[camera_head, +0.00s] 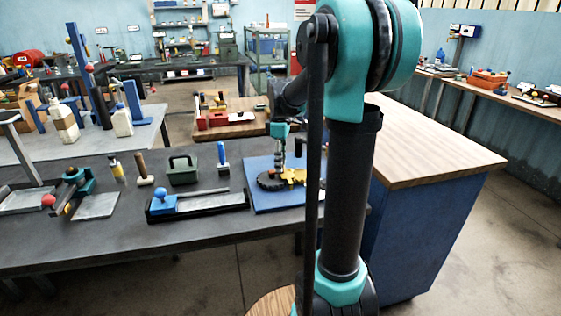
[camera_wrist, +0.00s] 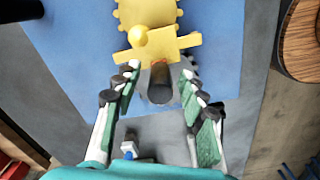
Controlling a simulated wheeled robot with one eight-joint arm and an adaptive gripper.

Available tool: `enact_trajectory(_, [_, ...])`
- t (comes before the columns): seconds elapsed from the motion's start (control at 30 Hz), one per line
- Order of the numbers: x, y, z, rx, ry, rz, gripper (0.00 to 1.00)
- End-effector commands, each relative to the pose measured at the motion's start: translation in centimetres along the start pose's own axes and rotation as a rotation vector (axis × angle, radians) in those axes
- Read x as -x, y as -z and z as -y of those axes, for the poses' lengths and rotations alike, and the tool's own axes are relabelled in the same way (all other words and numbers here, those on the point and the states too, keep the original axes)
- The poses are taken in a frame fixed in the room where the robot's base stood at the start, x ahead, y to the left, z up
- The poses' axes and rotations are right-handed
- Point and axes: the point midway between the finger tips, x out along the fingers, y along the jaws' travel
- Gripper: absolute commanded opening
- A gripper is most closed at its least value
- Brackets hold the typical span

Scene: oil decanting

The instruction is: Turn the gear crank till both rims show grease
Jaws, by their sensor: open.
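A gear set stands on a blue board (camera_head: 262,200) on the dark bench, with a dark toothed gear (camera_head: 270,181) beside a yellow gear (camera_head: 295,175). In the wrist view the yellow gear (camera_wrist: 147,13) is at the top, with a yellow bar (camera_wrist: 172,47) and a round yellow knob (camera_wrist: 138,37) below it. A dark upright cylinder (camera_wrist: 160,85), seemingly the crank handle, stands between the fingers of my gripper (camera_wrist: 159,74). My gripper (camera_head: 281,165) is open, pointing down over the gears, with gaps beside the cylinder. Grease on the rims cannot be made out.
Left of the board are a black tray (camera_head: 215,203) with a blue-knobbed block (camera_head: 163,200), a green box (camera_head: 183,170), and several upright handled tools. A blue cabinet with a wooden top (camera_head: 440,150) stands right of my arm. A round wooden piece (camera_wrist: 300,40) shows at upper right.

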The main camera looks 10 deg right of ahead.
Motion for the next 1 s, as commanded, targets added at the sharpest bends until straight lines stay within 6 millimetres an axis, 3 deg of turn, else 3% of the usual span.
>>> enact_trajectory(0.27, [2.0, 0.0, 0.0, 0.000, 0.000, 0.000, 0.42])
enact_trajectory(0.7, [10.2, 0.0, 0.0, 0.000, 0.000, 0.000, 0.42])
enact_trajectory(1.0, [12.0, 0.0, 0.0, 0.000, 0.000, 0.000, 0.42])
